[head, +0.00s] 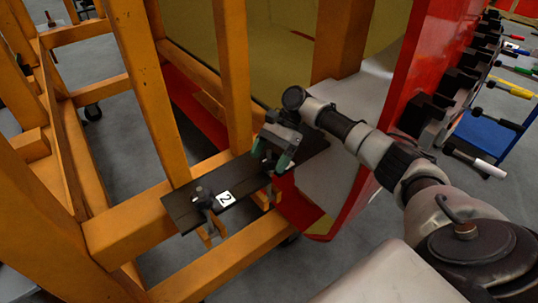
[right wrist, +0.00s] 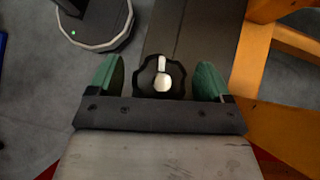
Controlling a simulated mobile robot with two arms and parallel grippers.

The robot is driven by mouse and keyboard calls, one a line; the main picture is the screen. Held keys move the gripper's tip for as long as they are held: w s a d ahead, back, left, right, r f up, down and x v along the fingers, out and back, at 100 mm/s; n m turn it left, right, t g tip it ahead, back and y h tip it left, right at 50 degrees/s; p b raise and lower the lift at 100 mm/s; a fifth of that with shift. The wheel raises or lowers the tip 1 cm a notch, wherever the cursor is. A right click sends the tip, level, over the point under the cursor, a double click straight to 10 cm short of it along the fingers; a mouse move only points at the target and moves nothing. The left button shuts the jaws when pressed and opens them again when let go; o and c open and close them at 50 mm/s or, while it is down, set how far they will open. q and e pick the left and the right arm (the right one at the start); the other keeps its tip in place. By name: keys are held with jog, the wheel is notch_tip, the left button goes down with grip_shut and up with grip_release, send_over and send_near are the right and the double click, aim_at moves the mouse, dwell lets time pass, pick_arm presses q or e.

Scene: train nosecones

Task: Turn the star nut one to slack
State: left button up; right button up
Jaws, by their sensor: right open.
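My right gripper (head: 272,160) hangs over the far right part of a dark plate (head: 178,210) on the orange frame. In the right wrist view its two green fingers (right wrist: 160,82) are apart, one on each side of a black star nut (right wrist: 146,80) with a pale bolt end in its middle. There are gaps between the fingers and the nut. No number shows by this nut; in the head view the gripper largely hides it. Another star nut (head: 204,192) stands on the plate's near left part, beside a white label "2" (head: 226,198). My left gripper is not in view.
Orange beams (head: 150,90) rise left of and behind the plate. A blue cart (head: 485,135) and a row of tools are farther right. Grey floor shows below.

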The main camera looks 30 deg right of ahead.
jog(key=shift+c, duration=0.6)
jog(key=c, duration=0.8)
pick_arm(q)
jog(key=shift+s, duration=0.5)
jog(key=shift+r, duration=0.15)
pick_arm(e)
jog(key=shift+n, duration=0.3)
